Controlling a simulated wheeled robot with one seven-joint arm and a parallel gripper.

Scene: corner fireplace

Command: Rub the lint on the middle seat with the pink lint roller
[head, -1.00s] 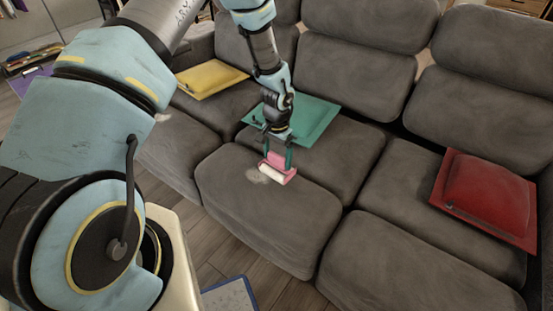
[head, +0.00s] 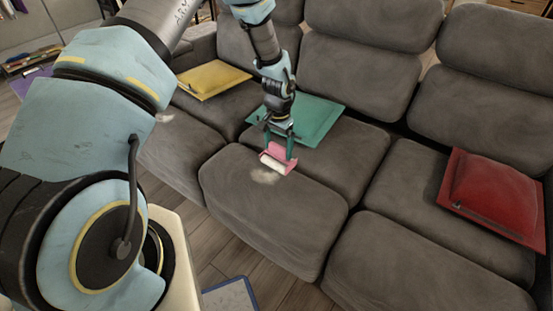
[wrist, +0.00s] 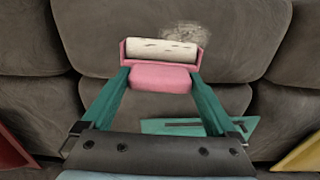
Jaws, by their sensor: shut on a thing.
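My gripper (head: 279,146) is shut on the pink lint roller (head: 283,153), above the middle seat (head: 285,205) of the grey sofa. The roller's white cylinder (head: 271,164) faces the front of the sofa. In the wrist view the gripper's green fingers (wrist: 155,95) close on the pink body (wrist: 160,78), and the white cylinder (wrist: 160,50) carries a few dark specks. A pale patch of lint (head: 265,176) lies on the middle seat just in front of the cylinder. It also shows in the wrist view (wrist: 188,31), beyond the cylinder. I cannot tell whether the roller touches the seat.
A green cushion (head: 318,124) lies behind the gripper. A yellow cushion (head: 213,80) lies on the left seat and a red cushion (head: 492,194) on the right. Another pale patch (head: 165,117) shows at the left, by my arm. The front of the middle seat is clear.

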